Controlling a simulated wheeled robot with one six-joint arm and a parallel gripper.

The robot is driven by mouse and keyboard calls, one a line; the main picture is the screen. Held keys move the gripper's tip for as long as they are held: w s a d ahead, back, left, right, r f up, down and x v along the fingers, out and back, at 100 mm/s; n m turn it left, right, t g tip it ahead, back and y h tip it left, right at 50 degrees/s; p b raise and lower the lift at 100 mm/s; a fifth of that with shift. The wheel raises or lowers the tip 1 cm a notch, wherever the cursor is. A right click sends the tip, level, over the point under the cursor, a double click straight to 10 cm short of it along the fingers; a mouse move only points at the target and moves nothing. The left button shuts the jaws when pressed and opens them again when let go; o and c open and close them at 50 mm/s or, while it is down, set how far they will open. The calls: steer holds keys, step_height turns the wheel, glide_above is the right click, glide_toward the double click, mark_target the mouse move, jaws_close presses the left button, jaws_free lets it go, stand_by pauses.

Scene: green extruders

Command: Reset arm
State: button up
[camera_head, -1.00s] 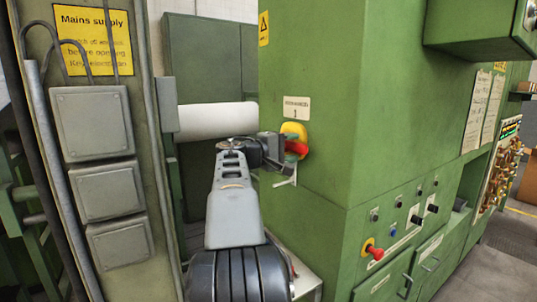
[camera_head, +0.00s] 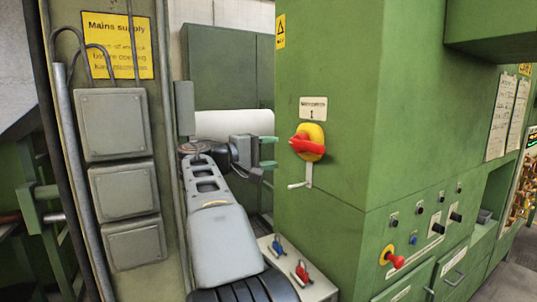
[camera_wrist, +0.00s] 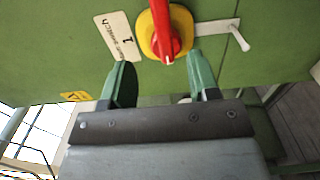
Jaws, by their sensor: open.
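My arm reaches forward in the head view, with my gripper (camera_head: 268,153) left of the red and yellow rotary switch (camera_head: 308,142) on the green cabinet. My gripper is open and empty, and its green fingers point toward the cabinet face. In the wrist view the fingers (camera_wrist: 158,82) are spread apart. The switch (camera_wrist: 166,30), a red handle on a yellow disc, lies just beyond the fingertips, and a gap shows between them in the head view. In the head view the red handle is turned nearly level.
A white lever (camera_head: 302,184) sticks out under the switch, below a label (camera_head: 313,108). A red and yellow knob (camera_head: 391,257) is lower right.

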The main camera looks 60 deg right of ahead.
stand_by(0.4)
steer(key=w+a+f+n+t+y, duration=0.1)
steer(key=w+a+f+t+y, duration=0.15)
steer(key=f, duration=0.45)
steer(key=w+a+f+n+t+y, duration=0.1)
steer(key=w+a+f+t+y, duration=0.15)
steer(key=f, duration=0.45)
steer(key=w+a+f+n+t+y, duration=0.1)
steer(key=a+f+t+y, duration=0.15)
steer(key=f, duration=0.45)
steer(key=s+a+f+n+t+y, duration=0.1)
steer(key=a+f+y, duration=0.3)
steer(key=a, duration=0.9)
steer(key=s+a+f+n+t+y, duration=0.1)
steer(key=s+a+f+t+y, duration=0.2)
steer(key=a+f, duration=0.6)
steer(key=shift+a+t+y, duration=0.55)
steer(key=shift+a+y, duration=0.1)
steer(key=shift+a, duration=2.15)
